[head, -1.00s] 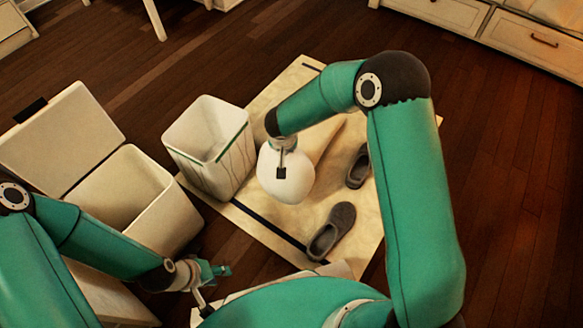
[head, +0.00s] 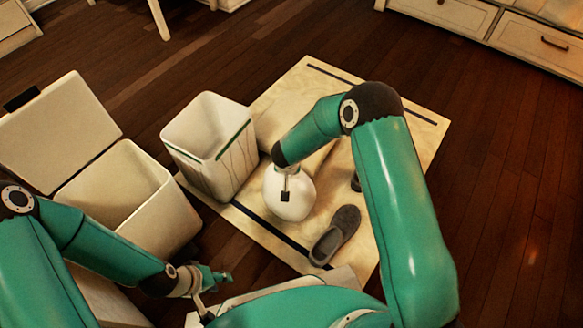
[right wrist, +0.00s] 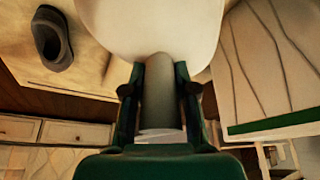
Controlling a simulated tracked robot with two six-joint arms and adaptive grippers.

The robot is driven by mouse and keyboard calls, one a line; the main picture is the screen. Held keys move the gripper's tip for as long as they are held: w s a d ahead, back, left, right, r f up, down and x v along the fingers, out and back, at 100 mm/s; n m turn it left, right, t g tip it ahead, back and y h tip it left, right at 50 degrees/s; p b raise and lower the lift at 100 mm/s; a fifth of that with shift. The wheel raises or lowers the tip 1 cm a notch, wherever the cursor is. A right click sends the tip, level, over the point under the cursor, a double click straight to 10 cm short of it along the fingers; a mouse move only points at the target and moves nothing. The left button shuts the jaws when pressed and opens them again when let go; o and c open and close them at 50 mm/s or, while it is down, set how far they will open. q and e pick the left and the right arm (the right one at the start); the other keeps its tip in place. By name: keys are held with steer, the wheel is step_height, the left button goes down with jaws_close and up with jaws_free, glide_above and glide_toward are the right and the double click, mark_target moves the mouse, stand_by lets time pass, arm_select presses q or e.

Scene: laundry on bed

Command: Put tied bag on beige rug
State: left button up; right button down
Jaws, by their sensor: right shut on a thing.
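The tied bag (head: 289,203) is white and round, and in the head view it is over the beige rug (head: 412,122), between the white bin and a slipper. I cannot tell whether its underside touches the rug. My right gripper (head: 286,177) points down and is shut on the bag's neck. In the right wrist view the bag (right wrist: 150,25) bulges beyond the fingers of that gripper (right wrist: 158,80), with the grey neck between them. My left gripper (head: 216,278) is at the lower left, away from the bag; its jaw opening is unclear.
A white open bin (head: 210,150) stands close left of the bag. A grey slipper (head: 336,236) lies to its right; another is mostly behind my right arm. An open lidded hamper (head: 125,195) stands left. The rug's far right part is clear.

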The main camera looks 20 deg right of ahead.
steer(key=shift+r, duration=0.1)
steer(key=c, duration=0.9)
jaws_free()
steer(key=shift+r, duration=0.15)
steer(key=p+v, duration=0.3)
steer(key=v, duration=0.8)
steer(key=s+a+f+n+g+y, duration=0.1)
steer(key=s+a+f+g+y, duration=0.2)
steer(key=s, duration=0.6)
steer(key=s+a+f+n+g+y, duration=0.1)
steer(key=s+a+f+g+y, duration=0.3)
steer(key=s, duration=0.6)
steer(key=s+d+f+t, duration=0.1)
steer(key=d, duration=0.1)
steer(key=s+d+f+t+h, duration=0.1)
steer(key=d, duration=0.1)
steer(key=s+d+f+t, duration=0.1)
steer(key=d, duration=0.1)
steer(key=shift+s+f+h, duration=0.1)
steer(key=shift+h, duration=0.2)
